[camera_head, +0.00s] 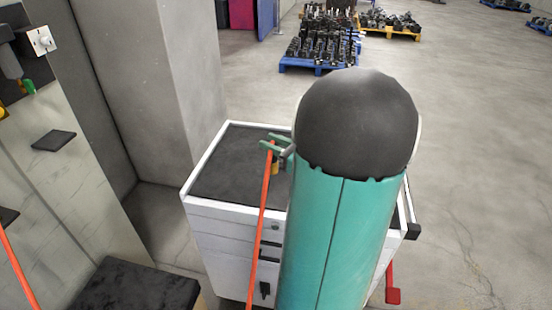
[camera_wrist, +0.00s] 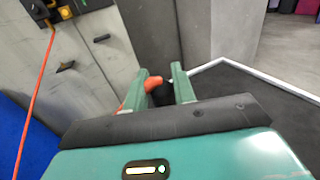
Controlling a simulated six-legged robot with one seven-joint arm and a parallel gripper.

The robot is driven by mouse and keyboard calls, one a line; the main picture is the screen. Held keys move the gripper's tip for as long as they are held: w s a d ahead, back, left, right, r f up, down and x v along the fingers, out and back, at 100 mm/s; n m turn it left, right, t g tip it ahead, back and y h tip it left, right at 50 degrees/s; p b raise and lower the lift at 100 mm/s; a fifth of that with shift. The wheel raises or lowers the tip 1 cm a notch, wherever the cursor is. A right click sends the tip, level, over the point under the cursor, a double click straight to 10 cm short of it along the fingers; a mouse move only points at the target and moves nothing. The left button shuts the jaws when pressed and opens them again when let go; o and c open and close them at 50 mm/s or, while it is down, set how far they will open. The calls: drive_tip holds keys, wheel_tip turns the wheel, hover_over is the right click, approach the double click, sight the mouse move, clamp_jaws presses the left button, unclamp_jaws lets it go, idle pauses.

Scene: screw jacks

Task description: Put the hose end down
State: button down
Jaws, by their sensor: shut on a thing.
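The orange hose (camera_head: 263,215) hangs down from my gripper (camera_head: 277,143) in the head view, in front of a white drawer cabinet (camera_head: 225,240). In the wrist view my gripper (camera_wrist: 161,85) has its two green fingers on either side of the hose end (camera_wrist: 154,83), which shows orange with a dark part. The fingers are shut on it. In the head view the gripper is over the cabinet's dark top (camera_head: 222,175); my own arm hides the right part of that top. How high the hose end is above the top is hard to tell.
A grey pillar (camera_head: 180,70) stands behind and left of the cabinet. A grey wall panel (camera_head: 50,190) with fittings is at the left. Blue pallets (camera_head: 318,65) of dark parts lie far back. The visible cabinet top is bare, and open floor lies at the right.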

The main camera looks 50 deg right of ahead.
drive_tip(key=w+d+f, duration=0.5)
drive_tip(key=w+f, duration=0.5)
drive_tip(key=f, duration=0.2)
drive_tip(key=shift+w+d+f, duration=0.15)
drive_tip(key=shift+w+d, duration=0.2)
drive_tip(key=c, duration=1.2)
unclamp_jaws()
drive_tip(key=shift+f, duration=0.15)
drive_tip(key=shift+o, duration=0.3)
